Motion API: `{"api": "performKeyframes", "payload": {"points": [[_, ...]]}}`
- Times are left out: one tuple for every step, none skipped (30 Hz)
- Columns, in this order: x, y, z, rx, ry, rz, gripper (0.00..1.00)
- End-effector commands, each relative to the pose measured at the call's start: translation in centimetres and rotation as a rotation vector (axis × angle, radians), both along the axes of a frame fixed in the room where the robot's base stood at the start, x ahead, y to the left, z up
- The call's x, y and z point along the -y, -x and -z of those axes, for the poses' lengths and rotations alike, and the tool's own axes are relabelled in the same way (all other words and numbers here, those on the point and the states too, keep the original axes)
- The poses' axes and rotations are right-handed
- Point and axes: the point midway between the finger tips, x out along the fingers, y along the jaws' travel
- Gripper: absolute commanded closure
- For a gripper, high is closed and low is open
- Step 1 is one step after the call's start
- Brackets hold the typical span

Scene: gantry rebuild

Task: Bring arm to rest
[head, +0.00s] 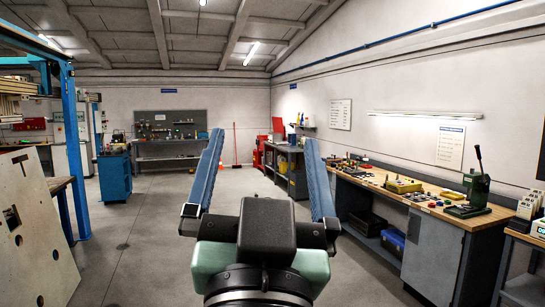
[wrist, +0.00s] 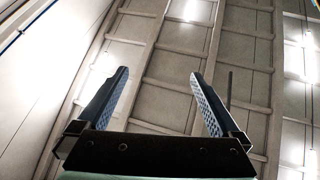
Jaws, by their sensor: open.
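My gripper (head: 263,170) is at the bottom middle of the head view, with its two blue fingers spread wide apart. It is empty and touches nothing. The wrist view also shows my gripper (wrist: 162,100) open, with only the ceiling beams (wrist: 165,60) and lights between and beyond its fingers. The wrist camera faces upward.
A workbench (head: 455,190) with tools and a green press (head: 477,187) runs along the right wall. A blue gantry frame (head: 72,140) and a pale panel with holes (head: 35,235) stand at left. A blue cabinet (head: 115,177) is behind. The middle floor (head: 165,220) is clear.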

Motion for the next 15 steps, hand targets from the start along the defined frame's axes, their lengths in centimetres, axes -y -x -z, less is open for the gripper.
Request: {"api": "performKeyframes", "payload": {"points": [[0.4, 2.2, -2.1, 0.089, 0.037, 0.027, 0.00], [0.5, 3.3, -3.0, 0.132, 0.057, 0.039, 0.00], [0.6, 4.5, -3.9, 0.179, 0.077, 0.055, 0.00], [0.6, 5.3, -4.5, 0.207, 0.089, 0.064, 0.00], [0.7, 5.8, -4.9, 0.228, 0.099, 0.074, 0.00], [0.8, 6.4, -5.3, 0.248, 0.107, 0.082, 0.00], [0.8, 6.7, -5.4, 0.257, 0.111, 0.086, 0.00], [0.8, 6.8, -5.5, 0.263, 0.114, 0.089, 0.00], [0.8, 6.9, -5.6, 0.266, 0.116, 0.090, 0.00], [0.8, 6.9, -5.6, 0.266, 0.116, 0.090, 0.00], [0.8, 6.9, -5.6, 0.265, 0.116, 0.090, 0.00], [0.8, 6.8, -5.6, 0.264, 0.115, 0.089, 0.00], [0.8, 6.8, -5.6, 0.263, 0.115, 0.089, 0.00], [0.8, 6.8, -5.5, 0.263, 0.114, 0.089, 0.00], [0.8, 6.8, -5.5, 0.262, 0.114, 0.089, 0.00]]}}
